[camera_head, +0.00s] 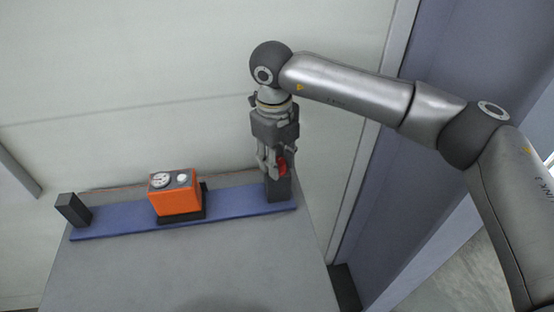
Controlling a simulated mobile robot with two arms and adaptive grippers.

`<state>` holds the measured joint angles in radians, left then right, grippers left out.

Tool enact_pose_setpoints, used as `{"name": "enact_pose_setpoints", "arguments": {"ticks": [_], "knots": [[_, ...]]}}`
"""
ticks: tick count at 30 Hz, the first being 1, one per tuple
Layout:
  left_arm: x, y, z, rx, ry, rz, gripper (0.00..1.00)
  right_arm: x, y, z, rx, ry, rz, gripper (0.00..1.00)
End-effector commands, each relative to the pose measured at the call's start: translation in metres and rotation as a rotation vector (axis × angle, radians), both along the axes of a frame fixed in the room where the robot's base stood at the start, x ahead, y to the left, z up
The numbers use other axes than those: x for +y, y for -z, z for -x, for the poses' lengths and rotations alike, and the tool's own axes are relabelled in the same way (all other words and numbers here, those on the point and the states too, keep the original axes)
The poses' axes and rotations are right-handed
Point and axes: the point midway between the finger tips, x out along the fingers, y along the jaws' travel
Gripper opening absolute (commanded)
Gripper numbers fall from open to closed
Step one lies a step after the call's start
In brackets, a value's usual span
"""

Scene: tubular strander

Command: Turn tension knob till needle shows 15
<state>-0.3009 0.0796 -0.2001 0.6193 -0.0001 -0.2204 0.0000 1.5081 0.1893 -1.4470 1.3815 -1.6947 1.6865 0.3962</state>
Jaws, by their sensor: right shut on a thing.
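The red knob (282,165) sits on the dark post (278,189) at the right end of the blue bar. My right gripper (272,166) comes down from above and is shut on the red knob, which is partly hidden by the fingers. An orange gauge box (177,203) stands near the middle of the bar. Its white dial (161,180) faces up on the top, with a small round pale part (182,178) beside it. The needle is too small to read. My left gripper is not in view.
The blue bar (125,217) lies along the back of a grey table (190,265). A dark block (72,209) stands at its left end. A pale wall (130,60) rises close behind. The table front is clear.

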Motion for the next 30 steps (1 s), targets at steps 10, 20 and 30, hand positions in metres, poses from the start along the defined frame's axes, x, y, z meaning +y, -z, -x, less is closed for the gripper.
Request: {"name": "enact_pose_setpoints", "arguments": {"ticks": [10, 20, 30], "knots": [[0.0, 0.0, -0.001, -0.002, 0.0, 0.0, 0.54, 0.0, -0.001, 0.0, -0.001, -0.001, -0.001, 0.54], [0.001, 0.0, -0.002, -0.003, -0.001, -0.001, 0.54, 0.001, -0.01, 0.0, -0.001, -0.002, -0.001, 0.54], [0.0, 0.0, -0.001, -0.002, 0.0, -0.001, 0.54, 0.003, -0.078, 0.002, -0.004, -0.002, -0.001, 0.54]]}}
